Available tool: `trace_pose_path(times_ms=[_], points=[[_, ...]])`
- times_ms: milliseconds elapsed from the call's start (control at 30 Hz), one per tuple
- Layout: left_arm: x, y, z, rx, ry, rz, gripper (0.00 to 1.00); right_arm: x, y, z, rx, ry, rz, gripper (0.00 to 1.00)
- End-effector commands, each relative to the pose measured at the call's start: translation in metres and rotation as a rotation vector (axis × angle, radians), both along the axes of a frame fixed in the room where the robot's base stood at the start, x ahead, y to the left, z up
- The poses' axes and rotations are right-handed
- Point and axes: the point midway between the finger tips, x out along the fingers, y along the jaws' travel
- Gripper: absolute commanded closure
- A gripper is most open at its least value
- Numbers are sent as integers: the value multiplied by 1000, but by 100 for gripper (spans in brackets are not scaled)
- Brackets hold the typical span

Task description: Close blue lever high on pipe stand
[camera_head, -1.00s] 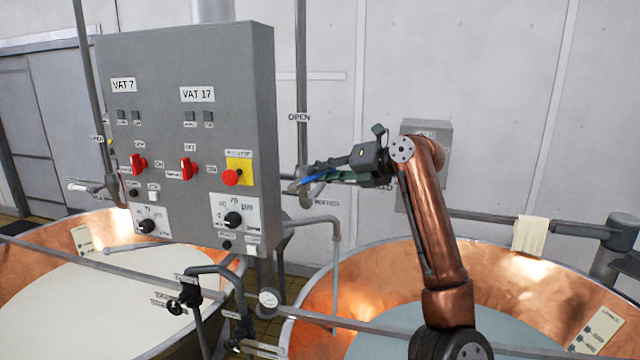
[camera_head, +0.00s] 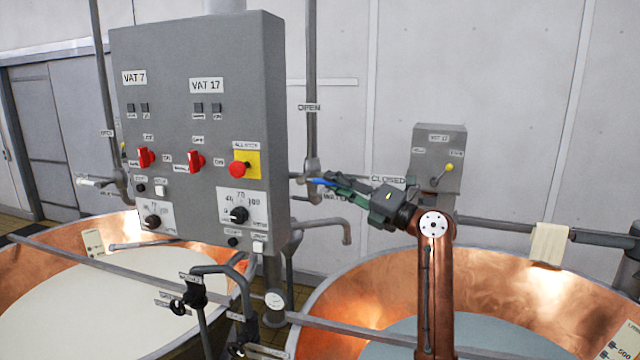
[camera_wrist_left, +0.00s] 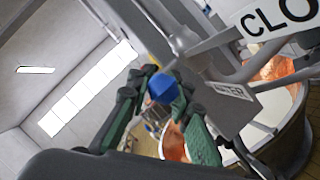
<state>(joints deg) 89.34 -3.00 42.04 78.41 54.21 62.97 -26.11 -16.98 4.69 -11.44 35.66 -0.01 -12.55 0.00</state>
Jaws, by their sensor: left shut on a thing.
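The blue lever (camera_head: 321,182) sits on the pipe stand (camera_head: 312,90) just right of the grey panel, below the OPEN sign (camera_head: 309,107) and left of the CLOSED sign (camera_head: 388,180). It lies close to level, pointing right with a slight downward tilt. My left gripper (camera_head: 338,184) is shut on the lever from the right and hides part of it. In the left wrist view the blue lever (camera_wrist_left: 162,87) shows between the green-padded fingers (camera_wrist_left: 165,100), with the CLOSED sign (camera_wrist_left: 280,18) cut off at top right. My right gripper is not in view.
The panel (camera_head: 200,60) with VAT 7 and VAT 17 labels stands close left of the lever. Copper vats (camera_head: 480,275) lie below. A grey box with a yellow-knobbed lever (camera_head: 440,180) is behind my arm. A cloth (camera_head: 549,244) hangs on a pipe at right.

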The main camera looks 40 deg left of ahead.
Motion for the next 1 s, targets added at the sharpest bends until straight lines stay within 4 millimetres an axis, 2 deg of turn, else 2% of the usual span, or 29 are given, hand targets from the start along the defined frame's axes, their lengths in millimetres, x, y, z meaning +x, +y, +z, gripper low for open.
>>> trace_pose_path(times_ms=[33, 367, 400, 567, 867, 1000], points=[[1, -1, -5, -4, 5, 1, 100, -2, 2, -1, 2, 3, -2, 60], [1, -1, -7, -5, 6, 2, 100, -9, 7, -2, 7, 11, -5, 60], [1, 0, -7, -6, 7, 2, 82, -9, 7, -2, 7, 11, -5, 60], [1, 0, -6, -4, 6, 1, 71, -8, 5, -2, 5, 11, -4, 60], [1, -2, -4, -1, 5, 0, 70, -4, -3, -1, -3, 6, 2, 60], [3, -14, -7, -1, 6, -2, 70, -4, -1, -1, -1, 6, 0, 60]])
